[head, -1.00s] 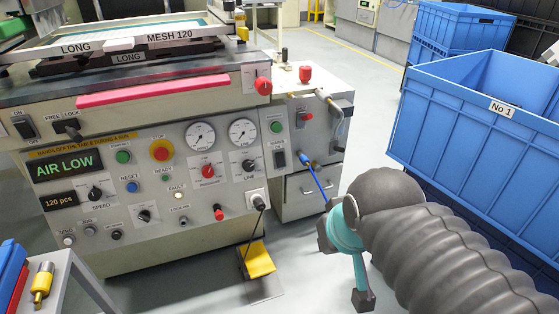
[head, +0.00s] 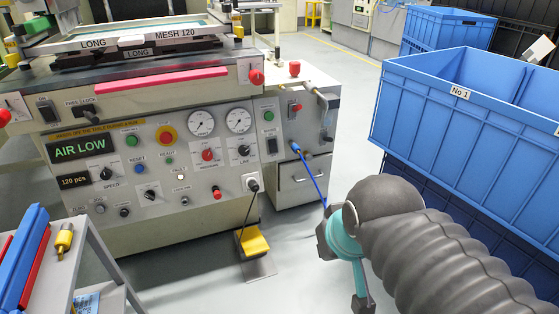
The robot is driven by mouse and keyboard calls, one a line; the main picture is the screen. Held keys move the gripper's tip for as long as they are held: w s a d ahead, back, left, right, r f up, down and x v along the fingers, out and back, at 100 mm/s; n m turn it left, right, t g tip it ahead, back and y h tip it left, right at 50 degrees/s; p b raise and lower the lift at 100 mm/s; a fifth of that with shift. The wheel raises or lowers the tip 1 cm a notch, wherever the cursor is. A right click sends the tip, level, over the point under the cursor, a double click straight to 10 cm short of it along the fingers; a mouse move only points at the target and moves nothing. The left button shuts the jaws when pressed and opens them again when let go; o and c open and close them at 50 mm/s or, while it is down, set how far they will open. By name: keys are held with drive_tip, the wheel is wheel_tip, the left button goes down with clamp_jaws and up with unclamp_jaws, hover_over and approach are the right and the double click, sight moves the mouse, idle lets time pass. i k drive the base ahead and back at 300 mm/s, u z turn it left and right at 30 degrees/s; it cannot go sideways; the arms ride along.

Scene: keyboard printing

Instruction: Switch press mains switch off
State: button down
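The press (head: 215,165) stands ahead on the left, with a grey control panel. A dark rocker switch (head: 47,110) marked ON sits at its upper left; I cannot read whether it is labelled as the mains. The display (head: 82,148) reads AIR LOW. My gripper (head: 362,303) is low in the head view, at the end of the grey-sleeved arm with a teal wrist. It is well right of the ON switch and apart from the press. Its fingers cannot be made out.
Blue crates (head: 460,130) stand on the right, one marked No 1. A yellow foot pedal (head: 253,241) lies on the floor before the press.

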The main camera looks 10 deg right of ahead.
sight(271, 142)
drive_tip(key=k, duration=0.1)
drive_tip(key=u, duration=0.85)
drive_tip(key=i, duration=0.7)
drive_tip(key=z, duration=1.15)
